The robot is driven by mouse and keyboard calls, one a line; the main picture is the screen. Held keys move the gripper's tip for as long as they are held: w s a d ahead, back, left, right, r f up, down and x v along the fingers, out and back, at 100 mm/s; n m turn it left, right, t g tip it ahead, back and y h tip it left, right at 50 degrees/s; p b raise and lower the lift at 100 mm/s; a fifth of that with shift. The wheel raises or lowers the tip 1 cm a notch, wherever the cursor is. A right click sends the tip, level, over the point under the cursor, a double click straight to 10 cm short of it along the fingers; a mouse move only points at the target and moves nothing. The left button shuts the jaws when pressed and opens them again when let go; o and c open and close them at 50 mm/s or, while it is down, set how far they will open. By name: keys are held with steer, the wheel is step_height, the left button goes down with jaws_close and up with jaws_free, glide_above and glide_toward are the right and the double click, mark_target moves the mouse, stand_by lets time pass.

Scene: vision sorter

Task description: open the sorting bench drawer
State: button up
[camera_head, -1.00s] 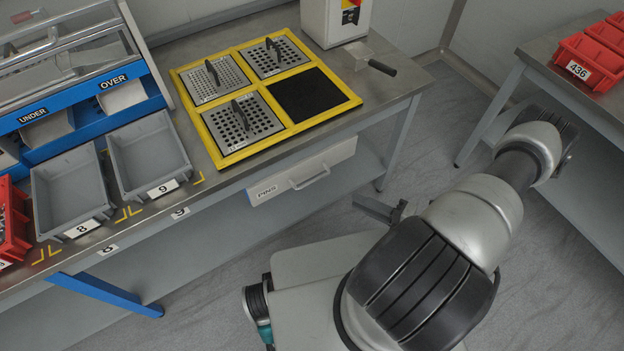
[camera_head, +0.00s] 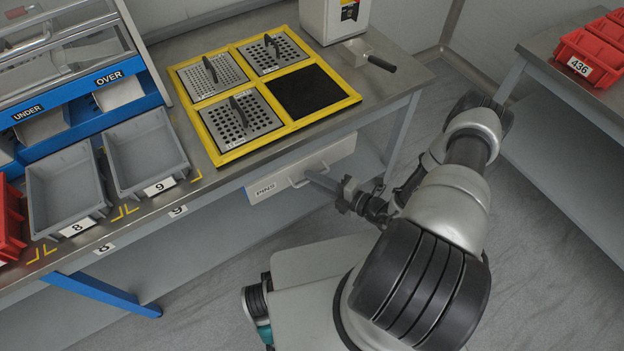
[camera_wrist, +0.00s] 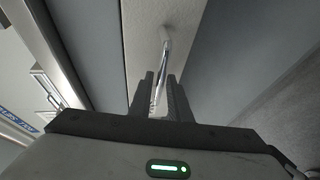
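The drawer (camera_head: 335,154) under the sorting bench has a pale front labelled PINS. It looks shut under the bench top. Its bar handle (camera_head: 294,184) shows at the left end, and my gripper covers part of the rest. My gripper (camera_head: 312,178) is at the handle, pointing toward the drawer front. In the wrist view the handle (camera_wrist: 165,58) runs between the two fingers of my gripper (camera_wrist: 161,88). The fingers stand apart with a gap around the bar, and I see no clear contact. The drawer front (camera_wrist: 142,30) is just beyond the fingertips.
The steel bench (camera_head: 225,172) carries a yellow frame (camera_head: 222,161) with sieve plates, grey bins (camera_head: 147,155) and a blue chute rack (camera_head: 150,95). A bench leg (camera_head: 402,135) stands right of the drawer. Another table with red bins (camera_head: 590,55) is at the right. Floor in front is partly free.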

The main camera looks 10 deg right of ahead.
steer(key=shift+w+a+f, duration=0.1)
steer(key=shift+w+a, duration=0.25)
steer(key=shift+w, duration=0.05)
jaws_close()
steer(key=shift+d, duration=0.1)
